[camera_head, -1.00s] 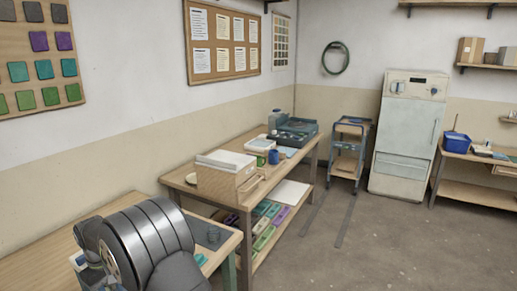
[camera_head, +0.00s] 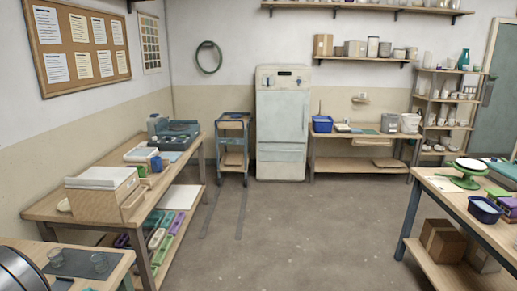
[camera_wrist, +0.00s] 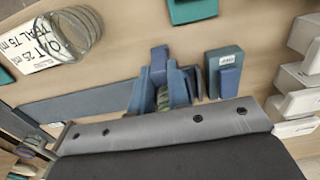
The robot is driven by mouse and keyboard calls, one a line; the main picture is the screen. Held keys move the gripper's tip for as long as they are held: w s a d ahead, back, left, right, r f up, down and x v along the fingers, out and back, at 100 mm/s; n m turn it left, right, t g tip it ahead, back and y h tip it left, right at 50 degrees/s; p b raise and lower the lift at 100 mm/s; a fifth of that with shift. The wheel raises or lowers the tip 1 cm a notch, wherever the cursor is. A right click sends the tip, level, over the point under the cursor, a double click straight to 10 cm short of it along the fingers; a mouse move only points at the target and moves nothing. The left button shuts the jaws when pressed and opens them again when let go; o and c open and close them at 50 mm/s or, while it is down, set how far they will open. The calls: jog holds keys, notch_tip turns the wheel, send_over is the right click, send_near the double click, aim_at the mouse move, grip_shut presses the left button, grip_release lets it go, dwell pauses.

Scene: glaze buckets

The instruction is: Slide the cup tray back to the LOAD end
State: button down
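In the wrist view, a grey bolted bar (camera_wrist: 165,125), likely part of my gripper, crosses the lower part; I cannot make out its fingertips or whether they hold anything. Beyond it stand upright blue parts (camera_wrist: 158,62) with a ribbed piece between them. A long flat blue strip (camera_wrist: 75,108) runs to their left. I cannot tell which blue part is the cup tray, and no LOAD marking is readable.
A card (camera_wrist: 35,45) reading "COAT 25 ml" and "TEAL 75 ml" lies beside clear rings at upper left. A small blue block (camera_wrist: 226,72) and pale blocks (camera_wrist: 298,95) lie right. In the head view, a workbench (camera_head: 48,210) stands left; open floor (camera_head: 290,240) fills the middle.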

jog(key=shift+w, duration=5.55)
jog(key=shift+w, duration=5.5)
jog(key=shift+w, duration=4.55)
jog(key=c, duration=1.5)
grip_release()
jog(key=shift+o, duration=0.2)
